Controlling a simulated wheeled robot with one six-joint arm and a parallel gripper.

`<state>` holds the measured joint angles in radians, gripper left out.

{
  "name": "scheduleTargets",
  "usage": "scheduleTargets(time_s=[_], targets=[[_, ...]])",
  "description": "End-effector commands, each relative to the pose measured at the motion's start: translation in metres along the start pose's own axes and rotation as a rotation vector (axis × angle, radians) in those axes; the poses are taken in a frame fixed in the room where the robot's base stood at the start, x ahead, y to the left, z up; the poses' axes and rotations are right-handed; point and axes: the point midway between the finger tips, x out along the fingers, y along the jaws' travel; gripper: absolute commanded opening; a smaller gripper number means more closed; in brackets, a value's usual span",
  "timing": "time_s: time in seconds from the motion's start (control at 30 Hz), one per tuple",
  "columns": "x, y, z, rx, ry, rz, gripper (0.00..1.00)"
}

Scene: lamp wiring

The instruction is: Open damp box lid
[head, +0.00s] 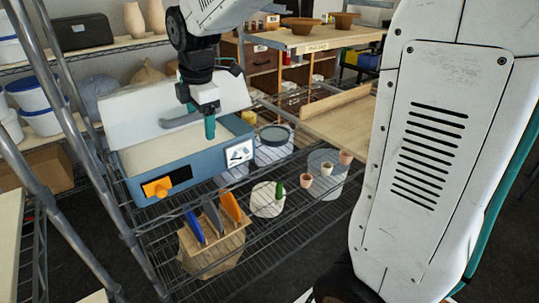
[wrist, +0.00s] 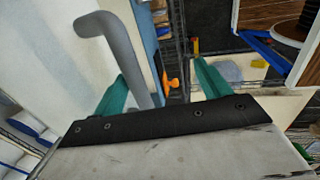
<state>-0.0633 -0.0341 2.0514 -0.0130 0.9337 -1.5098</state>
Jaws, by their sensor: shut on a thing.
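The damp box (head: 205,172) is a blue box on the wire shelf, with an orange latch (head: 157,187) and a white label on its front. Its white lid (head: 130,112) is tilted up at the back, and the pale inside shows. The lid also fills the left of the wrist view (wrist: 45,75). My gripper (head: 210,127) is in front of the lid, at its grey bent handle (head: 180,121). In the wrist view the handle (wrist: 120,45) runs between the teal fingers of my gripper (wrist: 160,70), close to the left one. My gripper is shut on this handle.
Metal shelf posts (head: 75,110) stand at the left. A wooden holder (head: 210,245) with blue, grey and orange tools is in front of the box. Small pots (head: 326,168) and a round lidded container (head: 274,135) are to its right. A wooden board (head: 345,120) lies farther right.

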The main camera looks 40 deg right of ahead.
Motion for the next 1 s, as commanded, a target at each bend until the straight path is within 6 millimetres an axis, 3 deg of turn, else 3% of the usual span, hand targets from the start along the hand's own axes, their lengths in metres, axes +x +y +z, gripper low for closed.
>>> scheduleTargets(time_s=[0.07,0.1,0.13,0.57,1.0], targets=[[-0.009,-0.017,0.002,0.072,-0.001,-0.01,0.65],[-0.014,-0.024,0.003,0.113,-0.001,-0.011,0.49],[-0.016,-0.029,0.004,0.144,-0.002,-0.012,0.41],[-0.046,-0.108,0.014,0.596,-0.012,-0.027,0.41],[-0.059,-0.192,0.021,1.063,-0.03,-0.042,0.41]])
